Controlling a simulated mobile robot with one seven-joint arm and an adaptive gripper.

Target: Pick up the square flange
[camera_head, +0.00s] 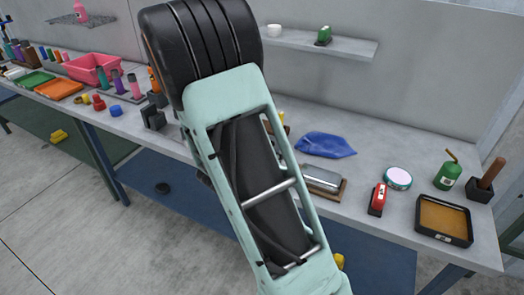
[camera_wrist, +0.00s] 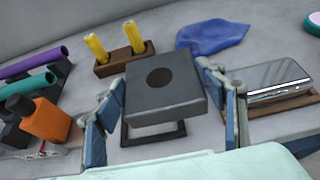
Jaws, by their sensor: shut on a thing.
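The square flange (camera_wrist: 165,100) is a dark grey square plate with a round dark hole in its middle. In the wrist view it sits between the two blue-padded fingers of my gripper (camera_wrist: 161,82), which are shut on its left and right sides. A dark square frame (camera_wrist: 155,138) shows below the flange, on the bench; a gap of bench shows inside it. In the head view my own arm hides the flange and my gripper.
A wooden block with two yellow cylinders (camera_wrist: 124,60) stands behind the flange. An orange bottle (camera_wrist: 50,118) is to the left. A silver muffler (camera_wrist: 277,76) on a wooden board is to the right, with a blue cloth (camera_head: 325,145) behind. The bench (camera_head: 390,155) has some clear room at right.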

